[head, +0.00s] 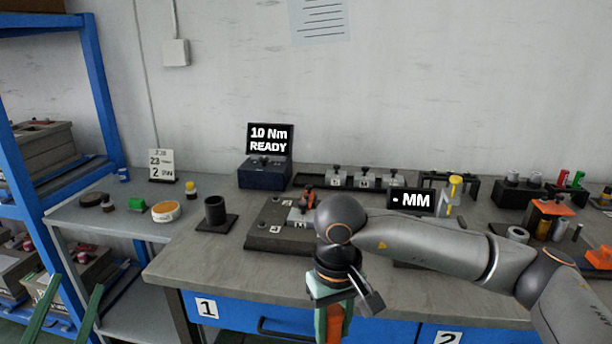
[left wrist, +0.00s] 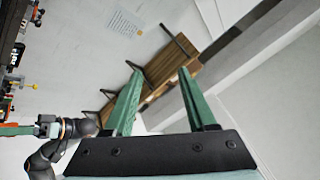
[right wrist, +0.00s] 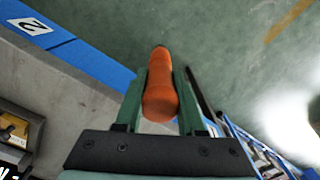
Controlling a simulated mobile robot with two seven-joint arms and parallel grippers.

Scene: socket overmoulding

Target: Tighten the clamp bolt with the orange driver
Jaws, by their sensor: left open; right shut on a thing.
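The orange driver (right wrist: 160,88) is held between the green fingers of my right gripper (right wrist: 158,100), which is shut on its handle. In the head view the driver (head: 335,322) hangs low in front of the bench's drawers, with my right gripper around it. A dark fixture plate (head: 262,238) with a grey block (head: 298,217) lies on the bench behind my right arm, which partly hides it. A small orange and dark part (head: 308,195) stands there; I cannot tell whether it is the clamp bolt. My left gripper (head: 76,284) is open and empty at the lower left; its fingers (left wrist: 160,98) are apart.
A dark blue unit (head: 265,175) has a screen reading "10 Nm READY". A black cup (head: 215,211) stands left of the fixture. A "MM" display (head: 410,201) is behind my right arm. Blue shelving (head: 98,85) stands at the left.

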